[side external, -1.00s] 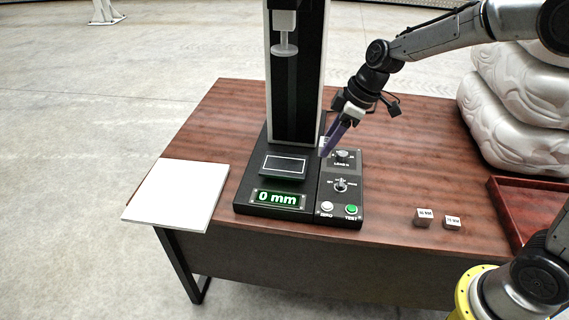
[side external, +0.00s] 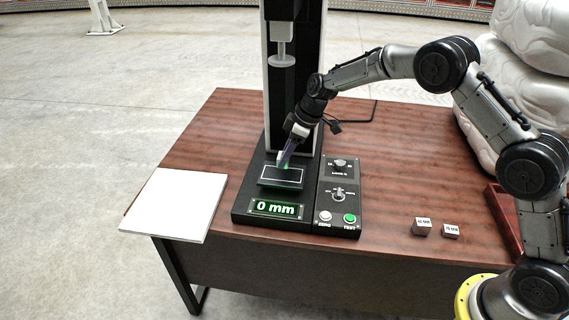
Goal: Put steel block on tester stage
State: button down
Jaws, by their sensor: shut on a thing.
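The tester stage (side external: 282,177) is a dark raised plate with a white outline, on the tester's black base at the foot of its column. My gripper (side external: 284,163) points down over the back part of the stage, its purple fingers shut. A small thing with a green sheen shows at the fingertips; I take it to be the steel block, but it is mostly hidden and too small to make out. I cannot tell whether it touches the stage. The tester's pale press head (side external: 281,58) hangs well above, up the column.
The control panel (side external: 339,198) with knobs and buttons is right of the stage; the display (side external: 276,208) reads 0 mm. A white board (side external: 174,204) lies left. Two small labelled blocks (side external: 422,226) (side external: 451,231) and a red tray (side external: 505,220) are at right.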

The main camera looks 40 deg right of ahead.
jog(key=shift+w+f, duration=0.15)
jog(key=shift+w, duration=0.05)
jog(key=shift+w+f, duration=0.1)
jog(key=shift+f, duration=1.5)
jog(key=shift+f, duration=0.1)
jog(key=shift+c, duration=1.7)
grip_release()
jog(key=shift+f, duration=0.15)
